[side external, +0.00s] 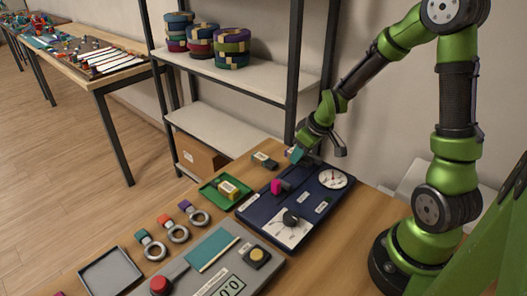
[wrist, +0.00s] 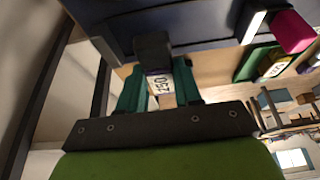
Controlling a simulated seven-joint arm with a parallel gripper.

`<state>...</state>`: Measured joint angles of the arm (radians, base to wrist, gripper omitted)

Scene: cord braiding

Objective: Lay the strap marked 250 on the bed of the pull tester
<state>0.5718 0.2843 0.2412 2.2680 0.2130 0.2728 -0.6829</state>
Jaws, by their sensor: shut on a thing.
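My gripper (side external: 296,154) is shut on the strap marked 250 and holds it above the back edge of the pull tester. In the side view only a small teal and purple part of the strap shows. The pull tester (side external: 256,205) is a dark blue base with a round gauge, a magenta clamp (side external: 278,187) and a white dial plate with a black knob. I cannot tell whether the strap touches the bed.
Three ringed pieces (side external: 174,230), an empty grey tray (side external: 110,272) and a button panel (side external: 220,281) fill the front. Shelves stand behind.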

